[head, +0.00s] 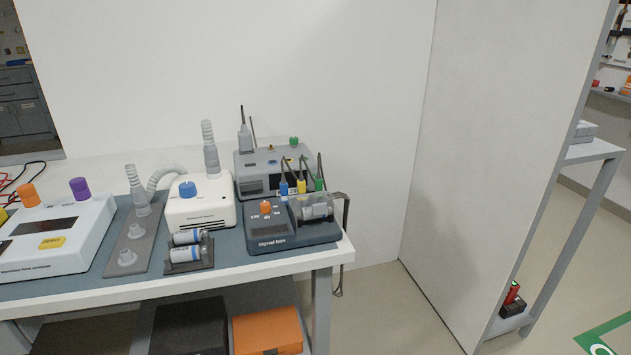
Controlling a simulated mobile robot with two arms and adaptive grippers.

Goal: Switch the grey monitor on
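A grey box-shaped device (247,177), possibly the grey monitor, stands at the back right of the bench. I cannot tell whether either device is on. Neither of my grippers is in view.
On the bench (90,297) stand a white device with a blue knob (200,211), a battery holder (188,267), a grey plate with hose ports (130,246) and a large white device (62,225). An orange case (266,328) lies below. A white partition (500,150) stands at right.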

